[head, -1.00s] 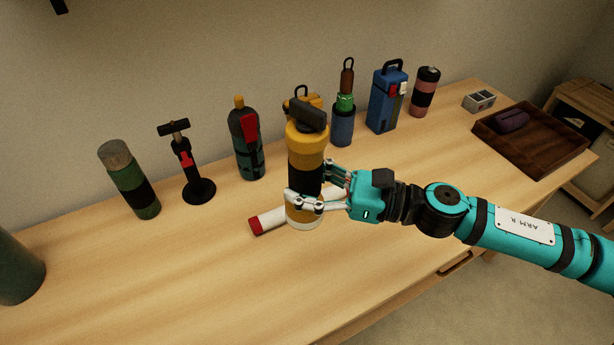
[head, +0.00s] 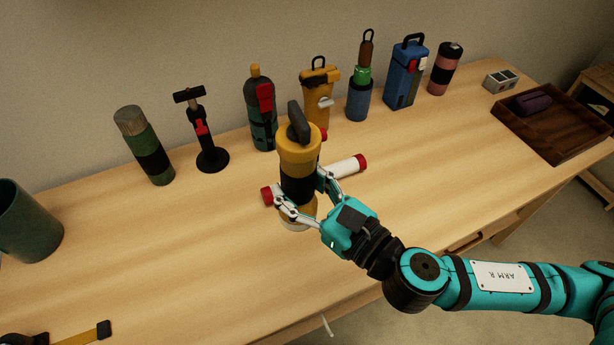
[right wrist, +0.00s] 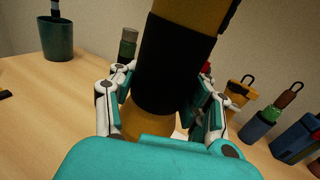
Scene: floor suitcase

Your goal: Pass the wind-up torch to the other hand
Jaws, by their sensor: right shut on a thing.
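The wind-up torch (head: 299,146) is a yellow cylinder with a wide black band and a dark piece on top. It is roughly upright, tilted slightly in the head view. My right gripper (head: 299,196) is shut on it, with fingers on both sides low on its body. The right wrist view shows the torch (right wrist: 174,65) between the fingers (right wrist: 163,100). I cannot tell whether its pale base touches the table. My left gripper is in neither view.
A white tube with red ends (head: 346,167) lies behind the torch on the table (head: 170,260). Several bottles and tools stand along the back, including a yellow lantern (head: 318,95). The front left table is mostly clear.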

